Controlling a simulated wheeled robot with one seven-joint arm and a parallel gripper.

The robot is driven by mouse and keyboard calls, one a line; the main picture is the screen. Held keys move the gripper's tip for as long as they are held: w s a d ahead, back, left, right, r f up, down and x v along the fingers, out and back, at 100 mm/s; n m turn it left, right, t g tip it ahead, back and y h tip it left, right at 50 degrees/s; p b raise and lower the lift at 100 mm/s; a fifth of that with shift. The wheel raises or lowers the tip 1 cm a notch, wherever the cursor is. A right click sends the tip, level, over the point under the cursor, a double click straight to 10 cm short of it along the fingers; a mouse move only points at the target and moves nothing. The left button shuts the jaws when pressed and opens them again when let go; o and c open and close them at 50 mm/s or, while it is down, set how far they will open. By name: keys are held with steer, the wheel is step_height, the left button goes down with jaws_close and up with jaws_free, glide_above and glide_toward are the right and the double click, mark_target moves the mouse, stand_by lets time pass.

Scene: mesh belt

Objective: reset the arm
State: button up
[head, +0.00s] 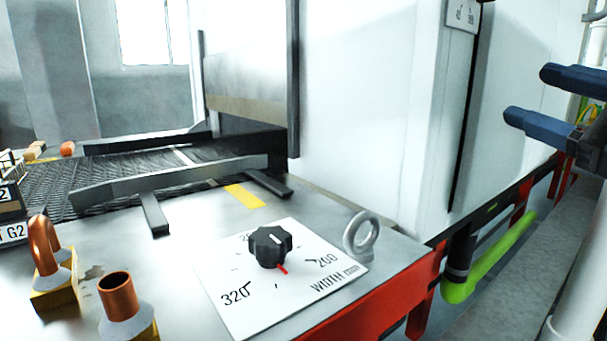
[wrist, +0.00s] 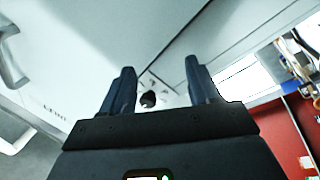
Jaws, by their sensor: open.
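My gripper (head: 545,101) is at the right edge of the head view, its two dark blue fingers apart and pointing left, with nothing between them. It hangs in the air to the right of the machine's white housing, clear of the bench. In the wrist view my gripper (wrist: 160,92) also shows open and empty, with a small dark knob-like thing (wrist: 148,99) seen beyond the fingers.
A black width knob (head: 270,246) sits on a white scale plate (head: 240,298) on the metal bench. A metal ring bolt (head: 361,235), copper pipe fittings (head: 118,295) and a mesh belt (head: 45,186) are nearby. A green pipe (head: 490,262) runs below the red frame.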

steer(key=s+a+f+m+h, duration=0.15)
steer(key=f+m+h, duration=0.35)
steer(key=f, duration=0.6)
steer(key=s+f+m+h, duration=0.25)
steer(key=f+m, duration=0.45)
steer(key=f, duration=0.4)
steer(key=s+a+f+m+g+h, duration=0.2)
steer(key=s+a+f+m, duration=0.15)
steer(key=s+f, duration=1.05)
steer(key=s+a+f+g, duration=0.1)
steer(key=s+f+g, duration=0.1)
steer(key=s, duration=1.8)
step_height(320, 180, up, 17)
steer(key=p, duration=1.6)
steer(key=shift+s+f+n, duration=0.15)
steer(key=shift+s+n, duration=0.05)
steer(key=shift+n, duration=0.15)
